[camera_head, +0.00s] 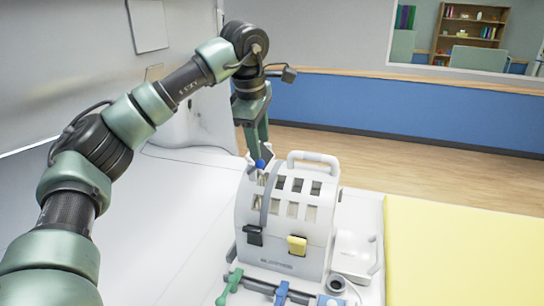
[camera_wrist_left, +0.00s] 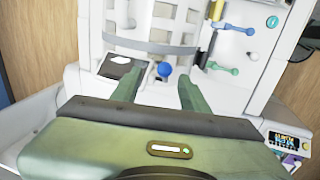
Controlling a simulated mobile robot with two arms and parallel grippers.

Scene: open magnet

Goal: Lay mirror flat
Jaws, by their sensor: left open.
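My left gripper (camera_head: 257,152) is open above the back of a white head coil (camera_head: 276,232) with slotted windows. A blue ball knob (camera_head: 260,164) shows just below its fingertips. In the left wrist view, the open fingers (camera_wrist_left: 160,80) stand on either side of the blue knob (camera_wrist_left: 164,70), apart from each other; whether they touch it I cannot tell. A dark plate with a pale patch (camera_wrist_left: 120,67), which looks like the mirror, lies left of the knob there. I cannot make out the mirror in the head view. My right gripper is not in view.
A grey strap (camera_head: 269,195) crosses the coil, which has a top handle (camera_head: 313,157) and black and yellow latches (camera_head: 297,245). Green and blue levers (camera_head: 281,293) are in front. A yellow pad (camera_head: 460,250) lies right. The white scanner wall (camera_head: 70,80) is close on the left.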

